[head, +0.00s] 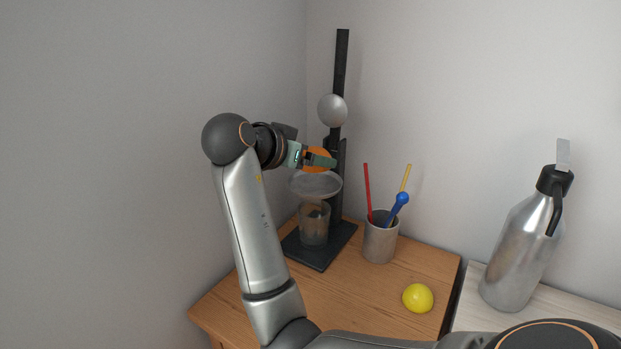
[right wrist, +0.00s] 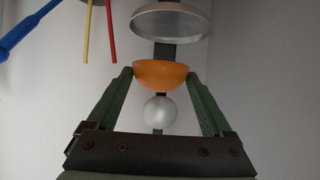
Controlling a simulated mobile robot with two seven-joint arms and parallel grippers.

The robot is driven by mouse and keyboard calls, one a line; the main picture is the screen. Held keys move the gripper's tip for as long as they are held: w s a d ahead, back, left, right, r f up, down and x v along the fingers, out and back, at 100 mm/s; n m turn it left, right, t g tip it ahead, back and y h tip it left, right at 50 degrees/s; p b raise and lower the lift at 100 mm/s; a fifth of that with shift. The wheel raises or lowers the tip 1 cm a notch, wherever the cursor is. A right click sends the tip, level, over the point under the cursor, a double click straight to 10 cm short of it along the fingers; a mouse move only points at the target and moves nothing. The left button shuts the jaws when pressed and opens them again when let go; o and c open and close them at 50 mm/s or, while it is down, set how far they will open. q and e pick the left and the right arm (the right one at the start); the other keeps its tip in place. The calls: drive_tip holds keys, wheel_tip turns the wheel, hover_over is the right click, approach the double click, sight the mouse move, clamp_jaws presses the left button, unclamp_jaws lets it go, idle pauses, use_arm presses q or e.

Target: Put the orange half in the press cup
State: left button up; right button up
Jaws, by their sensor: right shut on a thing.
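My right gripper (head: 320,161) is shut on the orange half (head: 317,153), holding it above the press cup (head: 316,184), a shallow metal dish on the black press. A gap shows between the orange half and the cup. The right wrist view looks upside down: the orange half (right wrist: 162,74) sits between the fingertips of the gripper (right wrist: 160,78), its flat side toward the cup (right wrist: 170,24) and its round side toward the silver ball (right wrist: 160,109). In the head view that ball (head: 332,110) is above the gripper. My left gripper is not in view.
A clear glass (head: 314,228) stands under the cup on the press base (head: 322,256). To its right are a holder (head: 380,243) with red, yellow and blue utensils, a lemon (head: 418,298) and a metal bottle (head: 521,250). The wooden table (head: 340,300) is clear in front.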

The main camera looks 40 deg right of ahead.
sight(310, 190)
drive_tip(key=shift+w+d+f, duration=0.25)
drive_tip(key=shift+d+f, duration=0.15)
drive_tip(key=shift+f, duration=0.15)
drive_tip(key=f, duration=0.3)
drive_tip(key=w+d+f, duration=0.1)
drive_tip(key=shift+f, duration=0.35)
drive_tip(key=o, duration=1.1)
drive_tip(key=shift+f, duration=0.1)
drive_tip(key=shift+r, duration=0.2)
drive_tip(key=v, duration=1.2)
